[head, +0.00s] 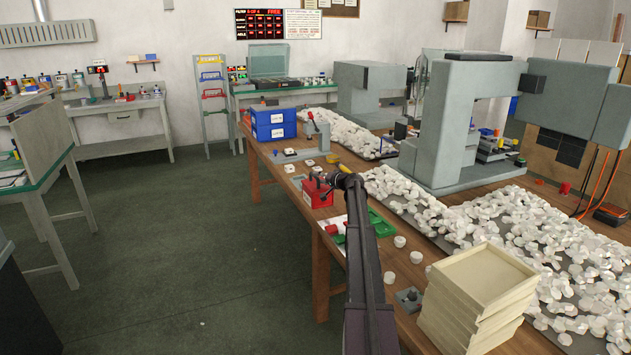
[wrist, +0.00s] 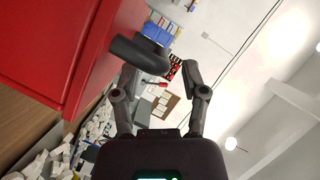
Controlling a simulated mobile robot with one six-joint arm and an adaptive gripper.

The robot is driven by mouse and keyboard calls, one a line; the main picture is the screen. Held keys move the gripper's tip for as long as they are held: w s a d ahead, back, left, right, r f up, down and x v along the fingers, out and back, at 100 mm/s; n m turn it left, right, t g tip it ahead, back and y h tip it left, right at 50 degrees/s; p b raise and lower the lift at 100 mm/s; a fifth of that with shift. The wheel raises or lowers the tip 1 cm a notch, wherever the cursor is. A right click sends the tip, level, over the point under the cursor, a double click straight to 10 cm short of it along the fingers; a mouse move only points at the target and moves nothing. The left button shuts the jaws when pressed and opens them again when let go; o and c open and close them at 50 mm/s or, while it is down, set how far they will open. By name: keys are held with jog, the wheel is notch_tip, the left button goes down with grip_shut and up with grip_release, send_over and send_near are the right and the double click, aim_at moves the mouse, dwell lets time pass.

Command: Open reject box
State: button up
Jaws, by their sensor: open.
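The reject box appears to be the small red box (head: 317,192) near the left edge of the long wooden table. In the wrist view a large red face of it (wrist: 50,45) fills the upper left. My gripper (head: 336,181) is just right of the box in the head view.
White parts (head: 510,225) are heaped across the table on the right. Stacked cream trays (head: 485,275) stand at the front. Green floor (head: 190,240) left of the table is clear.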

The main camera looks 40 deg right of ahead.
jog(key=shift+x, duration=1.3)
grip_shut()
